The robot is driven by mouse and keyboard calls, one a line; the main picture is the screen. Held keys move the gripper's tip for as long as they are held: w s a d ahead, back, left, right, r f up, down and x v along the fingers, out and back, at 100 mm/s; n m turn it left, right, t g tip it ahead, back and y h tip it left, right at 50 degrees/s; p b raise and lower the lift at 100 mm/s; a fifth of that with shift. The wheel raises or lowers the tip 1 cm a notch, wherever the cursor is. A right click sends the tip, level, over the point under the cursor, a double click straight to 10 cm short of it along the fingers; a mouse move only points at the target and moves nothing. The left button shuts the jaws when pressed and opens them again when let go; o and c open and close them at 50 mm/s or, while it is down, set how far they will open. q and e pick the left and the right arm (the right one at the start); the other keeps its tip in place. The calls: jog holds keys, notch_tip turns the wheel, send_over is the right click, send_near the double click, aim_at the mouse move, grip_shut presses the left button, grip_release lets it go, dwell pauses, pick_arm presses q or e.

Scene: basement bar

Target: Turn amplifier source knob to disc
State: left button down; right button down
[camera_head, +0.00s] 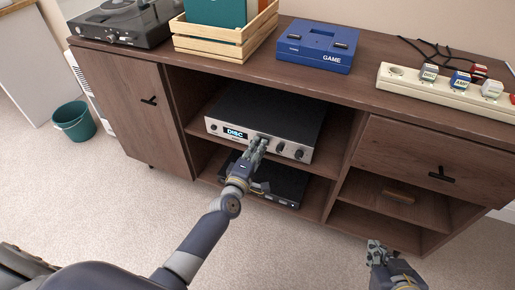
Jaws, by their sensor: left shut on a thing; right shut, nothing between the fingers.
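The amplifier (265,108) is a black box with a silver front on the cabinet's middle shelf. Its lit display (236,133) reads DISC. My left gripper (260,140) is at the front panel, just right of the display, shut on a knob that its fingers mostly hide; I take this to be the source knob. Two more dark knobs (289,150) show to the right of the fingers. My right gripper (376,246) is shut and empty, low at the right in front of the cabinet, apart from everything.
A black device (285,180) lies on the shelf below the amplifier. On the cabinet top (365,84) stand a turntable (122,20), a wooden crate (215,45), a blue game console (318,45) and a power strip (440,92) with several labelled plugs. A green bin (75,122) stands at left.

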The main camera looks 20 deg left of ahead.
pick_arm(q)
jog(key=c, duration=1.5)
grip_release()
jog(key=s, duration=1.2)
jog(key=shift+a+r, duration=0.2)
jog(key=shift+a, duration=0.1)
